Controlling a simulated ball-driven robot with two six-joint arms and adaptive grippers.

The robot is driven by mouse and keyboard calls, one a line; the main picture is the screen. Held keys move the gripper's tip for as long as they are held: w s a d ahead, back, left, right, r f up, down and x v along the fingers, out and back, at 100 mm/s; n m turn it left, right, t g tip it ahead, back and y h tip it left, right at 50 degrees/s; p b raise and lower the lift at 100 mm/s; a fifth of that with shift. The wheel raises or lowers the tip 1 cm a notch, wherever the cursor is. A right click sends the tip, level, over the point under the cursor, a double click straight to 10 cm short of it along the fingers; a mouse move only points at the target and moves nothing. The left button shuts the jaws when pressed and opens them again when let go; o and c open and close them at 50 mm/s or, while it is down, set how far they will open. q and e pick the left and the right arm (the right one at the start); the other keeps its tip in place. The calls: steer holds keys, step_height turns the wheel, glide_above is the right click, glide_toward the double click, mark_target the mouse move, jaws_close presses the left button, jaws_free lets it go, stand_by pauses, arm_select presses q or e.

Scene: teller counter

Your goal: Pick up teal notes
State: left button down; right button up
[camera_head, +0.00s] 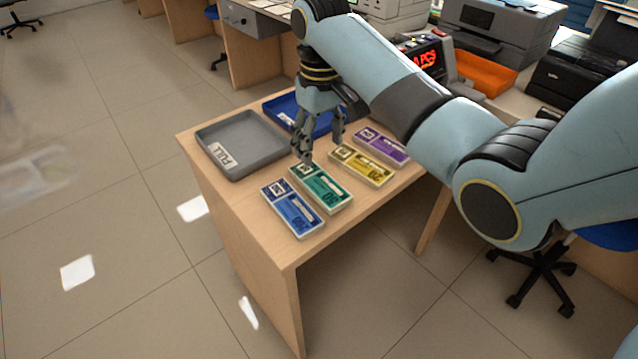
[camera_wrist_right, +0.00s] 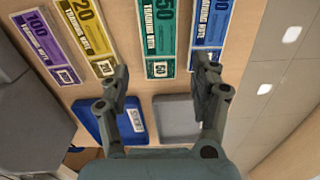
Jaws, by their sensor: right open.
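The teal notes (camera_head: 321,189) are a banded stack lying flat on the wooden table, between the blue notes (camera_head: 292,208) and the yellow notes (camera_head: 361,165). My right gripper (camera_head: 320,153) is open above the table, just behind the far end of the teal notes, with its fingers pointing down. In the right wrist view the teal notes (camera_wrist_right: 158,38) lie beyond the open fingertips of my right gripper (camera_wrist_right: 162,82), roughly centred between them. Nothing is held. My left gripper is not in view.
A grey tray (camera_head: 204,133) with a label and a blue tray (camera_head: 281,106) stand at the back of the table. Purple notes (camera_head: 382,146) lie to the right of the yellow ones. A counter with a printer (camera_head: 497,35) and an orange tray (camera_head: 484,74) is behind.

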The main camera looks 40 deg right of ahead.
mark_target(320, 181)
steer(key=f, duration=0.3)
steer(key=f+b, duration=0.1)
steer(key=f, duration=0.6)
steer(key=shift+w+d+f+b, duration=0.15)
steer(key=shift+w+f+b, duration=0.15)
steer(key=shift+b, duration=0.1)
steer(key=c, duration=0.9)
